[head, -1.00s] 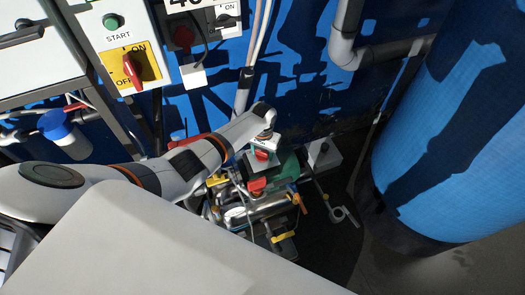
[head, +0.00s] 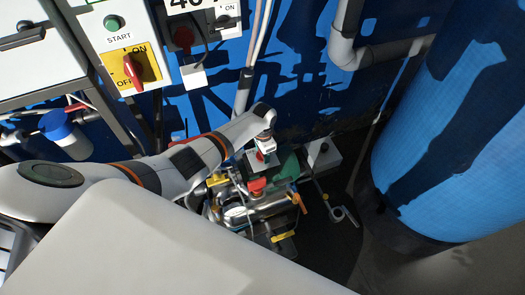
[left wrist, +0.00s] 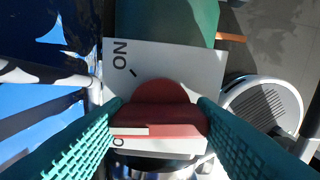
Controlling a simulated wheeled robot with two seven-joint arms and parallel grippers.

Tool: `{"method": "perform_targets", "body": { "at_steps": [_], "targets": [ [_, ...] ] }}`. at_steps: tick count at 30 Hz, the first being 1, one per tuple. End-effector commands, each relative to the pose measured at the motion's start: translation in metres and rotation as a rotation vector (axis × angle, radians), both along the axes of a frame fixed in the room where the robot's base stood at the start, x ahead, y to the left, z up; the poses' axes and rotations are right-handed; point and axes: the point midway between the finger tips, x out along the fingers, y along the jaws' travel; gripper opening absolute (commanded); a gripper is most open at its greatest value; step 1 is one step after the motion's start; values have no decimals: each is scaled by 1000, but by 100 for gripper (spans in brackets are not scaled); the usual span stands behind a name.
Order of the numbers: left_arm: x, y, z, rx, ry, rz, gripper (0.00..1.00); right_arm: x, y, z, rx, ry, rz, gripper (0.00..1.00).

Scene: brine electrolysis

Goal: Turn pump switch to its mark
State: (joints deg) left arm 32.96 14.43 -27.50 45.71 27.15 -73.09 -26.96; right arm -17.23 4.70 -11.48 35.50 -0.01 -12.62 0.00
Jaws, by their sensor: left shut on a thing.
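The pump switch is a red knob (left wrist: 160,120) on a white plate (left wrist: 180,60) in the left wrist view. The plate has the word ON and a short black tick at its upper left. Part of another letter shows at the lower left, mostly hidden. The knob's bar lies across the picture, with a white line on its left half, off the tick. My left gripper (left wrist: 160,128) is shut on the knob, one teal finger at each end of the bar. In the head view my left gripper (head: 264,148) is at the switch, low beside the machinery. My right gripper is not in view.
Pipes and valves (head: 240,212) crowd just below the switch. A green block (head: 285,166) sits close to its right. A large blue tank (head: 460,130) stands at the right. A panel with a red rotary switch (head: 133,72) hangs at the upper left.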

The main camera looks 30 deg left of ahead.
Motion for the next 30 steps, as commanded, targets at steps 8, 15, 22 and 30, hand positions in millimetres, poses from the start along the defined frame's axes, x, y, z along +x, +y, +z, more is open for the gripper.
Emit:
{"method": "perform_targets", "body": {
  "at_steps": [8,15,22,30],
  "targets": [
    [1,0,0,-1,-1,-263,28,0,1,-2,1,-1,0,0],
    [0,0,0,0,-1,-490,28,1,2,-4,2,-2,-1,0],
    [0,0,0,0,-1,-679,28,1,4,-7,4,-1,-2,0],
    [0,0,0,-1,-1,-830,28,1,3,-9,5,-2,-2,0]
  ]
}}
